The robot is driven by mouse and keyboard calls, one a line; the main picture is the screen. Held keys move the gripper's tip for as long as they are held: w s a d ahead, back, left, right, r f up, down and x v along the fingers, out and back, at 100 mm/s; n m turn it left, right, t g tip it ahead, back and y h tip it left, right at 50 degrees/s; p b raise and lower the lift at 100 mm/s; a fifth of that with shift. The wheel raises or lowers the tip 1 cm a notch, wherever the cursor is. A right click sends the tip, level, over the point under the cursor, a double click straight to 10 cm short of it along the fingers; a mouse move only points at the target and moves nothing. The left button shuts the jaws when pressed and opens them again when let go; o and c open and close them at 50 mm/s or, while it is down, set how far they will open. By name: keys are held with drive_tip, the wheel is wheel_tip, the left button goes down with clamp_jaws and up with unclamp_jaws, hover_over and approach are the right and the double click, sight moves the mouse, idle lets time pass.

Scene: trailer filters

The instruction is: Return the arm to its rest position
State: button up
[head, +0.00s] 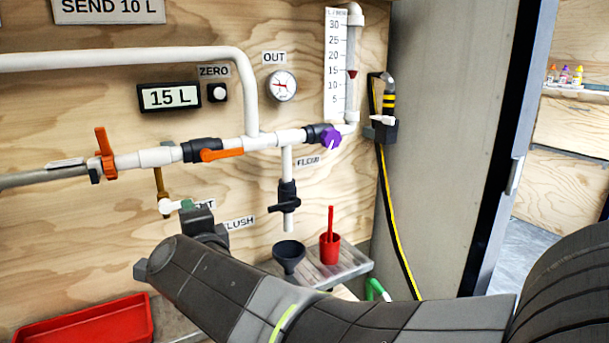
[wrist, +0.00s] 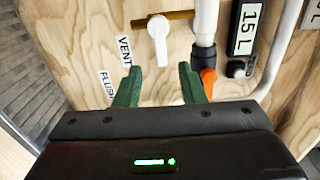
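My arm (head: 230,285) reaches in from the lower right of the head view, toward the plywood panel. My gripper (wrist: 160,85) shows in the wrist view with its two green fingers spread apart and nothing between them. In the head view the gripper (head: 187,205) is small and partly hidden by my own wrist. The white vent handle (wrist: 158,38) lies just beyond the fingertips in the wrist view. In the head view this handle (head: 167,206) is beside the gripper, on a brass stub under the pipe. I cannot tell whether they touch.
Orange-handled valves (head: 105,141), a black-handled valve (head: 285,206) and a purple knob (head: 331,138) stick out from the pipes. Below are a black funnel (head: 289,255), a red cup (head: 330,250) and a red tray (head: 85,322). A doorway opens at the right.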

drive_tip(key=b+x, duration=0.2)
drive_tip(key=x, duration=0.7)
drive_tip(key=p+v, duration=0.5)
drive_tip(key=v, duration=0.9)
drive_tip(key=w+a+n, duration=0.1)
drive_tip(key=w+a, duration=0.2)
drive_tip(key=w, duration=0.3)
drive_tip(key=w+a+r+n+b, duration=0.1)
drive_tip(key=w+a+n, duration=0.1)
drive_tip(key=w+a, duration=0.2)
drive_tip(key=shift+w+a, duration=0.3)
drive_tip(key=shift+w, duration=0.7)
